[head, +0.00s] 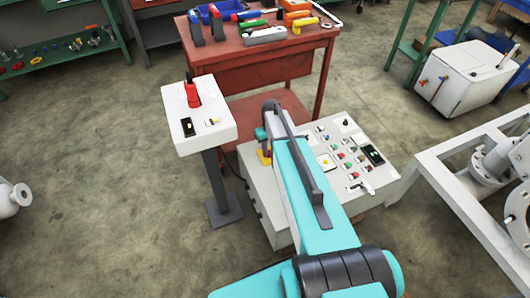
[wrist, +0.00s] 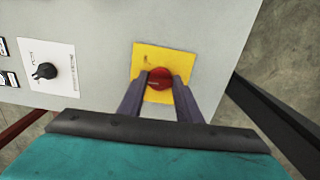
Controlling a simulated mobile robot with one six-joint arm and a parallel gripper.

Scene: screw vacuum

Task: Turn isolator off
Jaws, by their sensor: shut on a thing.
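The isolator is a red round knob (wrist: 159,76) on a yellow plate (wrist: 150,55), fixed to a pale grey cabinet face (wrist: 210,40) in the wrist view. My gripper (wrist: 160,79) has its two dark fingers on either side of the red knob, shut on it. The knob's exact turn position is hard to read. In the head view a small part of the yellow plate (head: 264,157) shows at the left of the control cabinet (head: 262,205); my arm hides the knob and the fingers there.
A black selector switch (wrist: 45,71) on a white label sits left of the isolator. The cabinet top carries several buttons and a dark display (head: 373,155). A white pedestal box (head: 215,140) stands to the left, a red tool bench (head: 255,68) behind. Open floor lies at left.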

